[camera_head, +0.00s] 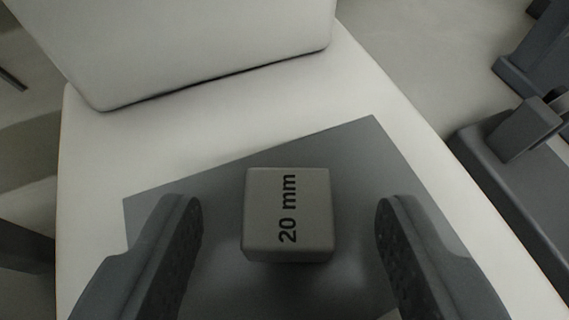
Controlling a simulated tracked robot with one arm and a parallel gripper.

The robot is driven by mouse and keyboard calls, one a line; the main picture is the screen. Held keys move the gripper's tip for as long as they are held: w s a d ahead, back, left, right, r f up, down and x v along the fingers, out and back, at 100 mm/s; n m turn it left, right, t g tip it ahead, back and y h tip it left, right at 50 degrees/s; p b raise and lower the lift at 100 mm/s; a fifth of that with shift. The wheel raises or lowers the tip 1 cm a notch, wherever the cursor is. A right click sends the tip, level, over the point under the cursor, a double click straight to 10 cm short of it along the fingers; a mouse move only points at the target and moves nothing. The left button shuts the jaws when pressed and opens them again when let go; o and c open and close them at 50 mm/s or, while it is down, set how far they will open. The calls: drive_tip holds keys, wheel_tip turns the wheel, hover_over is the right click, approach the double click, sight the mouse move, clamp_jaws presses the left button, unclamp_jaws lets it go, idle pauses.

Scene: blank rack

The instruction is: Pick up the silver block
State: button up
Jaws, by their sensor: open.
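The silver block (287,212) is a small grey cube marked "20 mm" on its top face. It sits on a dark grey mat (350,148) in the lower middle of the head camera view. My gripper (288,208) is open, with one dark finger to the left of the block and one to the right. There is a visible gap between each finger and the block. The fingers' rear parts run out of the bottom of the picture.
The mat lies on a white surface (95,160). A large white box-like body (200,40) stands behind it at the upper left. Dark grey machine-like parts (520,190) are at the right edge. The mat around the block is clear.

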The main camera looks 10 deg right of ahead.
drive_tip(key=shift+w+f, duration=0.3)
drive_tip(key=shift+w, duration=0.25)
clamp_jaws()
